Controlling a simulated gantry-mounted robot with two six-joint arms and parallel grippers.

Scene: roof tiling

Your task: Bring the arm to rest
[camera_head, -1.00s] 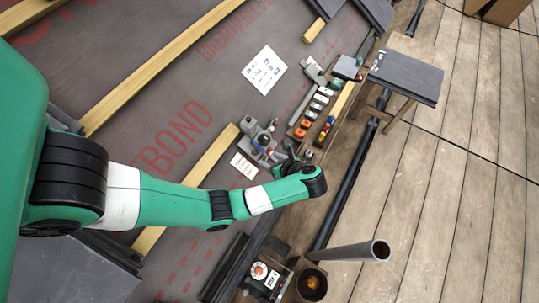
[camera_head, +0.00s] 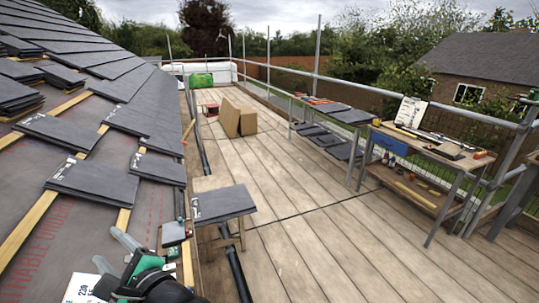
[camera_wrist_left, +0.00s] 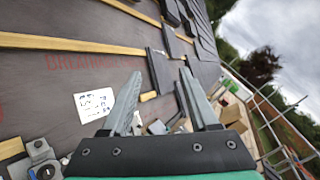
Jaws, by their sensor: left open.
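My left gripper (camera_head: 112,252) is at the bottom left of the head view, green and black with grey fingers spread apart. It is open and empty above the lower roof slope. In the left wrist view the left gripper (camera_wrist_left: 160,75) also shows its two grey fingers apart, with nothing between them but roof behind. The rest of the left arm is cut off by the bottom edge of the head view. My right gripper is not in view.
Slates (camera_head: 90,182) lie on battens beside the gripper. A small stand holding a slate (camera_head: 222,203) stands on the deck to its right. A workbench (camera_head: 436,152) and guard rails stand farther right. The middle of the plank deck (camera_head: 300,215) is clear.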

